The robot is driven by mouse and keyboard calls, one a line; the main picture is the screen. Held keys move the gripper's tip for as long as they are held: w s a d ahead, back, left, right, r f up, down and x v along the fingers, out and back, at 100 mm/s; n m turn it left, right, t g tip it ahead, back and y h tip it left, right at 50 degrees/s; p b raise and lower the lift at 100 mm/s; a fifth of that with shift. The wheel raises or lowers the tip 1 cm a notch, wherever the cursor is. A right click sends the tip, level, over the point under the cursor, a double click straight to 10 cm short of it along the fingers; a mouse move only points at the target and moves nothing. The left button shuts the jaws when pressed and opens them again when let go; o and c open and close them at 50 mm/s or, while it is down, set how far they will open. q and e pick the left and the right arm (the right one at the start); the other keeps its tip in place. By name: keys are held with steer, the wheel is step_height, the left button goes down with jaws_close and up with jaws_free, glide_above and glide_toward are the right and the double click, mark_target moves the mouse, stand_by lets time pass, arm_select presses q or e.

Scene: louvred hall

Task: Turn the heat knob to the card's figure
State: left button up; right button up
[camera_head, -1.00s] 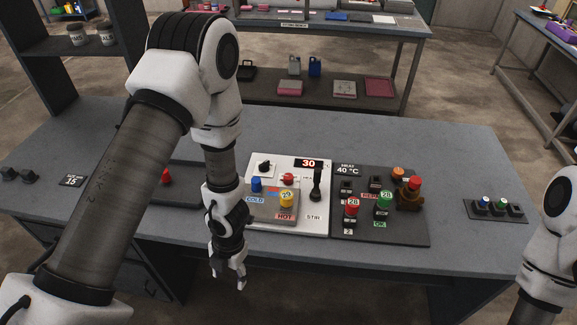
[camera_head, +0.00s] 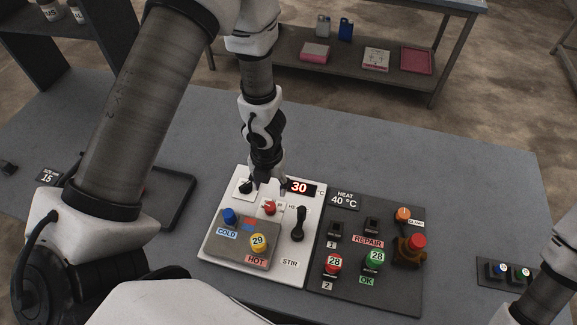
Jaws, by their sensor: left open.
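The white control panel (camera_head: 288,262) carries a red display (camera_head: 299,187) reading 30 °C. The dark card (camera_head: 345,199) beside it reads HEAT 40 °C. A red knob (camera_head: 269,208) sits below the display, by a partly hidden label starting "HE". A black knob (camera_head: 243,187) is at the panel's upper left. My left gripper (camera_head: 268,185) points down, open and empty, over the panel's top edge. Its fingers are just behind the red knob in the picture and right of the black knob; contact cannot be told. My right gripper is out of view.
A black STIR lever (camera_head: 298,224) stands right of the red knob. A grey plate (camera_head: 235,248) in front holds blue and yellow COLD and HOT buttons. The dark panel (camera_head: 330,270) at right bears several buttons. The table behind is clear.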

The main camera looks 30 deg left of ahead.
mark_target(270, 205)
arm_select(q)
steer(key=s+f+b, duration=0.1)
steer(key=b, duration=0.1)
steer(key=s+f+b, duration=0.1)
steer(key=f+b, duration=0.1)
steer(key=shift+f, duration=0.1)
steer(key=f+b, duration=0.1)
steer(key=w+f+b, duration=0.1)
steer(key=f, duration=0.1)
steer(key=f+b, duration=0.1)
steer(key=shift+w+f, duration=0.15)
steer(key=shift+w, duration=0.15)
steer(key=f+b, duration=0.2)
steer(key=shift+s+b, duration=0.2)
steer(key=shift+b, duration=0.2)
steer(key=shift+s+r+p, duration=0.15)
steer(key=shift+r+p, duration=0.35)
steer(key=shift+f+b, duration=0.45)
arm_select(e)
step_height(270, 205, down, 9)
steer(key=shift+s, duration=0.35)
